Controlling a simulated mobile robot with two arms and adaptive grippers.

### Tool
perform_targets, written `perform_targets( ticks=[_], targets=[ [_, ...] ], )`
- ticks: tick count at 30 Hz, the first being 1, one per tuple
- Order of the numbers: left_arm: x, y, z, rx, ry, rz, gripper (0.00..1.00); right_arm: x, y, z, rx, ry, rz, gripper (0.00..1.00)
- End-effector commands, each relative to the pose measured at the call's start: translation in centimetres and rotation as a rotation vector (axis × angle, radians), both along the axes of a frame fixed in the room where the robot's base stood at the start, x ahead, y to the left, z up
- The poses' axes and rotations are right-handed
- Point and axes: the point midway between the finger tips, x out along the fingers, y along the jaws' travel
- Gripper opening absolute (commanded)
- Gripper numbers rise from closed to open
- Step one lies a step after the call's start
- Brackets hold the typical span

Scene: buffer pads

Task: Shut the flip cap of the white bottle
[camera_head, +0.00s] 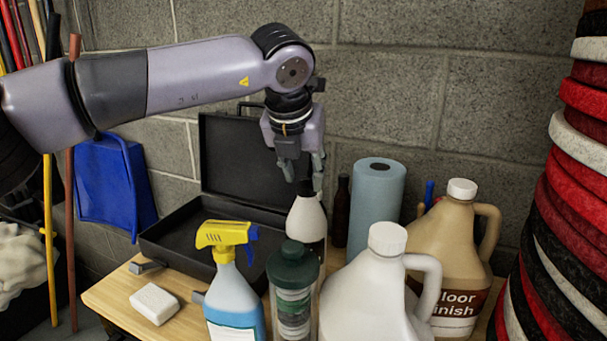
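The white bottle (307,222) stands upright on the table behind the green-lidded container. It has a white shoulder and a dark lower part. Its top is dark and lies right at my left gripper's fingertips, so I cannot tell how the flip cap sits. My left gripper (303,178) points down from above, directly over the bottle. Its fingers are apart, one on each side of the bottle's top. I cannot tell whether they touch it. My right gripper is not in view.
A spray bottle (232,290), a green-lidded container (293,270) and a large white jug (365,295) crowd the front. A blue roll (376,205), dark bottle (341,212) and tan jug (450,235) stand right. An open black case (180,240) and white block (154,303) lie left.

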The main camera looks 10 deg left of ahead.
Motion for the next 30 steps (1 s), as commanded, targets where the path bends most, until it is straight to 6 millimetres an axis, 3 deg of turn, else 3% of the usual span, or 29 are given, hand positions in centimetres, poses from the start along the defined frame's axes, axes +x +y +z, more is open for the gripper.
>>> perform_targets(
  ticks=[9, 15, 30],
  targets=[
    [-3.2, 0.4, 5.9, -0.001, -0.004, 0.0, 0.33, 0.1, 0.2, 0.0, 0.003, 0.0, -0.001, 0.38],
    [-4.7, 0.7, 8.6, 0.0, -0.003, 0.0, 0.33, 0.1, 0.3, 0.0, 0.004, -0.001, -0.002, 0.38],
    [-5.3, 0.8, 9.5, -0.001, 0.001, -0.003, 0.33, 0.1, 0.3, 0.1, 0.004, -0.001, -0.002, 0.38]
  ],
)
